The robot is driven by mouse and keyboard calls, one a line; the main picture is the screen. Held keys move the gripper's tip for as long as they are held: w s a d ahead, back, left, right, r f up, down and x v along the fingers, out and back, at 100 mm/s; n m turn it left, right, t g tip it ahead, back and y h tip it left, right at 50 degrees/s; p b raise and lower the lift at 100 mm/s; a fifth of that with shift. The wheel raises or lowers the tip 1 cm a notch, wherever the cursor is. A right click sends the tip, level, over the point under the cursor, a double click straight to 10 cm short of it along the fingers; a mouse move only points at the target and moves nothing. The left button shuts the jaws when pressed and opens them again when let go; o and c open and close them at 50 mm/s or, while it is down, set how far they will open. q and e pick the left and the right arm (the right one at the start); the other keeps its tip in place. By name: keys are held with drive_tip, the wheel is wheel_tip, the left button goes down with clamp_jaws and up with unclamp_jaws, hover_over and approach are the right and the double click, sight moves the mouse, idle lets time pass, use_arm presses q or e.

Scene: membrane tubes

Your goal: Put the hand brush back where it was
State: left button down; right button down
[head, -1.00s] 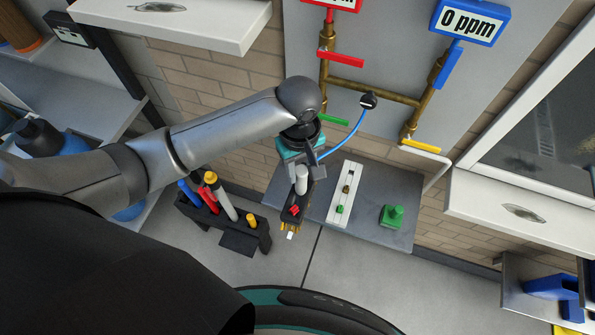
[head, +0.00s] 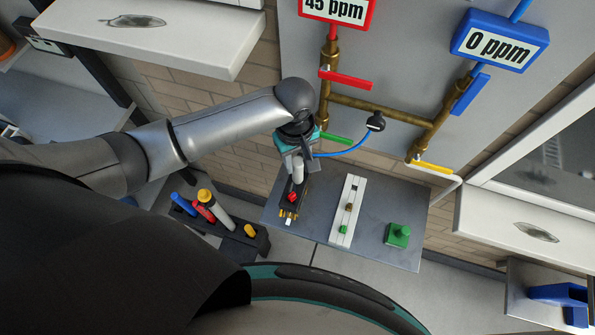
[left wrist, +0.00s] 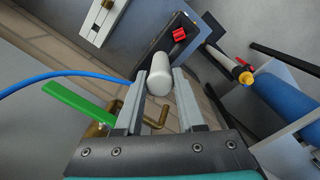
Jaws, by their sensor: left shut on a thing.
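My left gripper (head: 297,160) is over the left part of the grey shelf (head: 381,257), pointing down. It is shut on a grey-white cylinder (head: 298,174), which also shows between the two fingers in the left wrist view (left wrist: 159,69). Beyond the cylinder lies a long black block (head: 304,190) with a red part (head: 292,197) and small gold pins at its near end. The cylinder seems to stand up from this block. I cannot make out bristles, so I cannot tell which thing is the hand brush. My right gripper is not in view.
On the shelf are a white rail (head: 349,194) and a green block (head: 398,236). Brass pipes, a green lever (head: 336,138) and a blue hose (head: 344,150) are close behind the gripper.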

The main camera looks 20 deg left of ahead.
use_arm(q)
drive_tip(key=shift+w+f, duration=0.1)
drive_tip(key=shift+f, duration=0.55)
drive_tip(key=shift+f+b, duration=0.3)
drive_tip(key=shift+f, duration=1.5)
drive_tip(key=c, duration=0.5)
unclamp_jaws()
drive_tip(key=shift+f, duration=0.15)
drive_tip(key=r+p, duration=0.1)
drive_tip(key=r, duration=1.1)
drive_tip(key=shift+a+r+p, duration=0.1)
drive_tip(key=shift+a+p, duration=0.1)
drive_tip(key=shift+p, duration=0.15)
